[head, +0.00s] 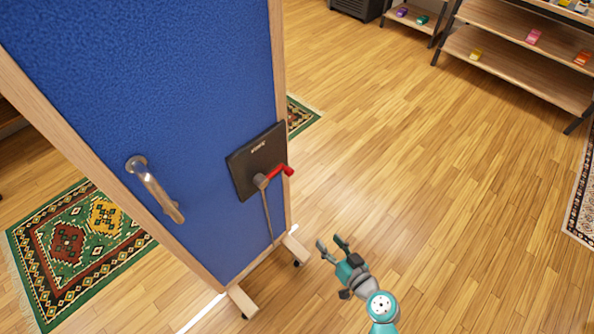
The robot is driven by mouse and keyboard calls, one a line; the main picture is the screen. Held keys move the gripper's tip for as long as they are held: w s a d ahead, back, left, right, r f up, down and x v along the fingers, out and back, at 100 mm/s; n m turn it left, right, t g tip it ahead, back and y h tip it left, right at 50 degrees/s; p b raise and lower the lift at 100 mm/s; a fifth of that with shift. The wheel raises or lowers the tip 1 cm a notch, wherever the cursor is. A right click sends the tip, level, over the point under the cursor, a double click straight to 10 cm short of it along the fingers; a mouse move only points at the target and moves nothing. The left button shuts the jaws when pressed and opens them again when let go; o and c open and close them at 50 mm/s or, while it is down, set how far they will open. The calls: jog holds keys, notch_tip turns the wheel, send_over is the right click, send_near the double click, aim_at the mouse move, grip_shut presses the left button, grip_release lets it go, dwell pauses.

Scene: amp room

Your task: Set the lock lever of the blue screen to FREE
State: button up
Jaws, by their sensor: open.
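The blue screen (175,75) is a tall blue panel in a wooden frame, on the left of the head view. A black plate (250,165) is fixed near its right edge, with lettering too small to read. The lock lever (276,175) sits on this plate; its red end points to the right and slightly up. A thin rod (267,215) runs down from the lever toward the screen's foot. My gripper (331,243) is open and empty, to the lower right of the lever and apart from it.
A metal handle (155,190) is on the screen's left side. The screen stands on wooden feet with casters (295,248). A patterned green rug (75,250) lies behind it. Shelves (520,60) with small coloured boxes stand at the upper right. The wooden floor (440,180) right of the screen is clear.

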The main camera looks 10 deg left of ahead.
aim_at(293, 173)
jog(key=w+a+r+n+y, duration=0.4)
jog(key=w+a+r+y, duration=0.15)
jog(key=w+r, duration=0.45)
jog(key=shift+g, duration=0.4)
jog(key=x, duration=1.1)
jog(key=shift+w+d+f, duration=0.25)
jog(key=shift+w+f, duration=0.15)
jog(key=shift+w, duration=0.05)
grip_shut()
